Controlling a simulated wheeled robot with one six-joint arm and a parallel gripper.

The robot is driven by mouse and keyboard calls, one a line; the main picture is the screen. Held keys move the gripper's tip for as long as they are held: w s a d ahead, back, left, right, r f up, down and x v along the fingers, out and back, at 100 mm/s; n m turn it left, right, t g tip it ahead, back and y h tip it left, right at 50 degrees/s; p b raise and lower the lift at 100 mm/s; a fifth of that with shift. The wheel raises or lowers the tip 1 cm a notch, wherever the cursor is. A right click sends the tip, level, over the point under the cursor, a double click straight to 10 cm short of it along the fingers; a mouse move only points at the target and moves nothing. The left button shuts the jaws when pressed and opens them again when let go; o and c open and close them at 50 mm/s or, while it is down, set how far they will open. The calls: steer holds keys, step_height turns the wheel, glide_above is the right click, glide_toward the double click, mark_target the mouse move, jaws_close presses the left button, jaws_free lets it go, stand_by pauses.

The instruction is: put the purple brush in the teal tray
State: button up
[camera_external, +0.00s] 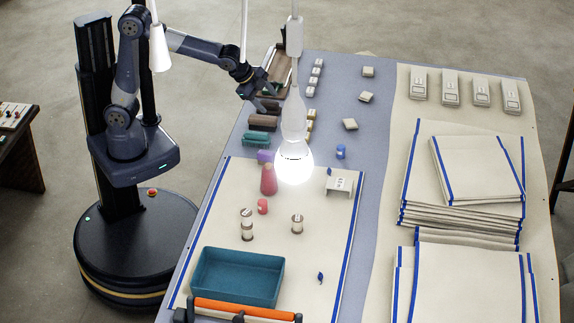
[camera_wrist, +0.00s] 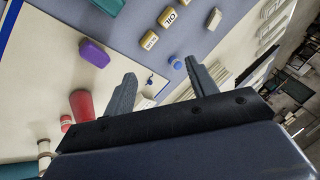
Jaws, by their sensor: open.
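The purple brush (camera_external: 264,156) lies at the back left corner of the cream cloth, behind the pink cone-shaped bottle. In the wrist view it is a rounded purple block (camera_wrist: 94,53) at upper left; its bristles cannot be made out. The teal tray (camera_external: 238,302) stands at the front of the cloth and looks empty. My gripper (camera_external: 260,93) is over the table's far left edge, apart from the brush. In the wrist view my gripper (camera_wrist: 160,70) has its fingers spread, with nothing held between them.
A teal brush (camera_external: 256,140) and brown brushes (camera_external: 262,122) lie in a row behind the purple one. The pink bottle (camera_external: 268,180), a red cup (camera_external: 262,207) and spools (camera_external: 247,230) stand between brush and tray. A lit hanging bulb (camera_external: 294,164) hides part of the table.

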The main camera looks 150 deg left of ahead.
steer(key=w+d+f+n+h+p, duration=0.1)
steer(key=w+d+n+h+p, duration=0.1)
steer(key=w+d+n+h, duration=0.3)
steer(key=m, duration=0.2)
glide_above(266, 153)
steer(key=s, duration=0.2)
steer(key=shift+y, duration=0.4)
steer(key=f, duration=1)
steer(key=shift+w+d+f+b, duration=0.1)
steer(key=shift+d+f+b, duration=0.1)
steer(key=shift+b, duration=0.15)
steer(key=shift+w+d+x, duration=0.1)
steer(key=shift+x, duration=1.3)
steer(key=shift+w+d+x, duration=0.1)
steer(key=shift+d+x, duration=0.05)
steer(key=shift+x, duration=1.25)
steer(key=shift+c, duration=0.4)
steer(key=c, duration=1.1)
